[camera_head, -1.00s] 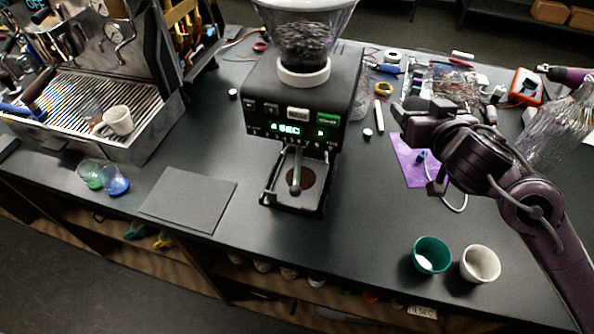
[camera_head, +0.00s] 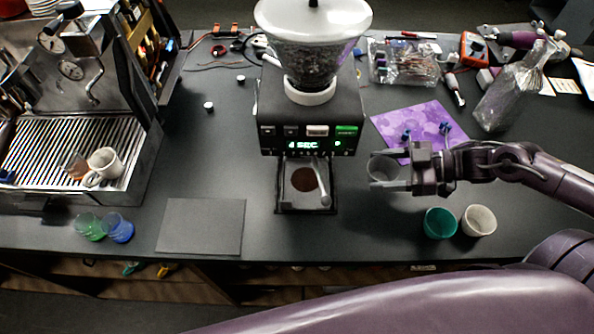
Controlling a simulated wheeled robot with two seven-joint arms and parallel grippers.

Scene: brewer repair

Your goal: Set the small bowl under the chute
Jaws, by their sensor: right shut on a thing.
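My right gripper (camera_head: 408,172) is shut on a small clear bowl (camera_head: 382,168), like a glass cup, and holds it just right of the black grinder (camera_head: 312,115). The grinder has a lit display and a clear hopper of beans. Its chute is mostly hidden under the front of the body. A metal lever (camera_head: 323,190) hangs over the base tray (camera_head: 306,207). A round brown patch (camera_head: 304,180) shows on that tray, and no bowl stands there. My left gripper is not in view.
A green cup (camera_head: 440,223) and a white cup (camera_head: 479,220) stand right of the grinder, below the right gripper. A dark mat (camera_head: 201,226) lies left of it. Green and blue glasses (camera_head: 105,227) stand farther left. A purple cloth (camera_head: 414,128) lies behind the gripper.

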